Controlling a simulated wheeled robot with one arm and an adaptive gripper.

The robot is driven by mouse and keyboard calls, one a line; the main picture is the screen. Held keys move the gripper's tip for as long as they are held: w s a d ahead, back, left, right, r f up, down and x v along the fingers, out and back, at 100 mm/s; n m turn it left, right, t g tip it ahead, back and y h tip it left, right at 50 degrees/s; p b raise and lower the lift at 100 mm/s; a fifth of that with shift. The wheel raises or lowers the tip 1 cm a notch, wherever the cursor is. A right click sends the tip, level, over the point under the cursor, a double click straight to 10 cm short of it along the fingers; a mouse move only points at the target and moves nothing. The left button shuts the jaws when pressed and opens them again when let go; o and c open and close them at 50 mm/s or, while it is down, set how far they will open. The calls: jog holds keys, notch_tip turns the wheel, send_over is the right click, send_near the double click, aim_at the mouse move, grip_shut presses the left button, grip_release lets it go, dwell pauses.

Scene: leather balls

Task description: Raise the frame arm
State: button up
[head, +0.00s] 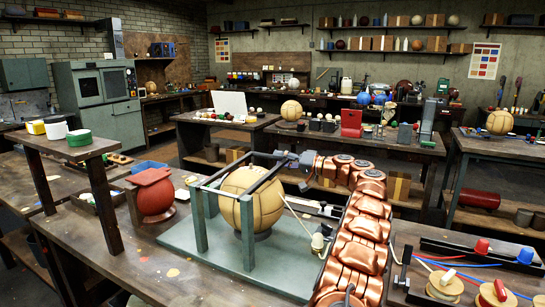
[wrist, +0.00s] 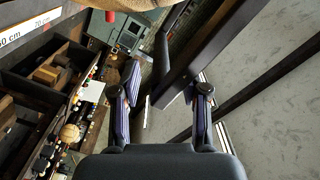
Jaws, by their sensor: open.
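The frame arm (head: 268,178) is a pair of dark bars on grey-green posts (head: 247,232), lying low across a tan leather ball (head: 240,207) on a green base plate (head: 185,240). My gripper (head: 284,158) is at the far right end of the bars in the head view. In the wrist view, my gripper (wrist: 166,82) is open, one finger on each side. A dark bar (wrist: 205,50) crosses the picture by the fingertips, its end appearing between them. I cannot tell whether it touches either finger. The ball's edge (wrist: 130,4) shows at the top.
A red ball under a flat red plate (head: 154,195) stands left of the frame. A small cream knob (head: 318,241) is to its right. A raised wooden shelf (head: 70,150) is at the left. Spools and wires (head: 460,280) lie at the lower right.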

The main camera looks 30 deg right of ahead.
jog(key=shift+x, duration=1.8)
grip_shut()
